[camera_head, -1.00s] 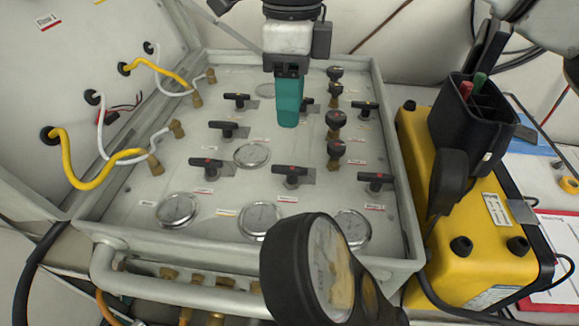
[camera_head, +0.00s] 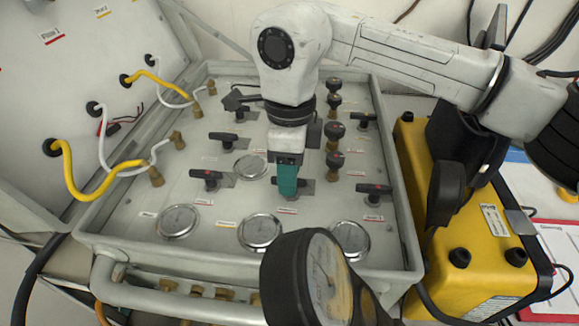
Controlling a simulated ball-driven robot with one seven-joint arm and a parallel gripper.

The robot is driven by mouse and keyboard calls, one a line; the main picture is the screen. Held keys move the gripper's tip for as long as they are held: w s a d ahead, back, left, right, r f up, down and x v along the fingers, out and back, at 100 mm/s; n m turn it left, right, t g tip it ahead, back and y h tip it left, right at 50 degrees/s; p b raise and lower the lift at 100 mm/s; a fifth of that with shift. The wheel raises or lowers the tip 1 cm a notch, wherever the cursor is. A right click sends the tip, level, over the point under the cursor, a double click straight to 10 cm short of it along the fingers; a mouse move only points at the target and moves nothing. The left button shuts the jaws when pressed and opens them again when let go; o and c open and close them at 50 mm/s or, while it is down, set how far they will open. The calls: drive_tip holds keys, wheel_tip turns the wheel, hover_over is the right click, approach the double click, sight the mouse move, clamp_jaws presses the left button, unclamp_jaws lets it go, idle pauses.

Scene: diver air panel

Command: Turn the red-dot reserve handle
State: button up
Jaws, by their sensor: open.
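The grey air panel (camera_head: 150,190) carries several black lever handles. The lower-row middle handle (camera_head: 306,186) is mostly hidden by my gripper (camera_head: 288,196), which points down with teal fingers right over it. My gripper is open; whether its fingers straddle or touch the handle cannot be told. The lower left handle (camera_head: 207,176) and lower right handle (camera_head: 373,189) lie roughly crosswise, with small reddish marks. The lower-row handles have red-striped labels below, too small to read. Further handles are at the left (camera_head: 223,138) and upper right (camera_head: 362,121).
Several round gauges (camera_head: 260,232) line the front of the panel. A column of black knobs on brass stems (camera_head: 335,132) stands close right of my gripper. A large black gauge (camera_head: 312,280) rises in front. Yellow and white hoses (camera_head: 92,185) loop at the left; a yellow case (camera_head: 480,240) stands right.

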clamp_jaws()
idle(0.3)
drive_tip(key=shift+n, duration=0.3)
drive_tip(key=n+b, duration=0.1)
drive_tip(key=n, duration=0.7)
drive_tip(key=shift+s+h, duration=0.1)
drive_tip(key=shift+h, duration=0.2)
drive_tip(key=n, duration=0.4)
drive_tip(key=shift+s, duration=0.1)
drive_tip(key=shift+n, duration=2.5)
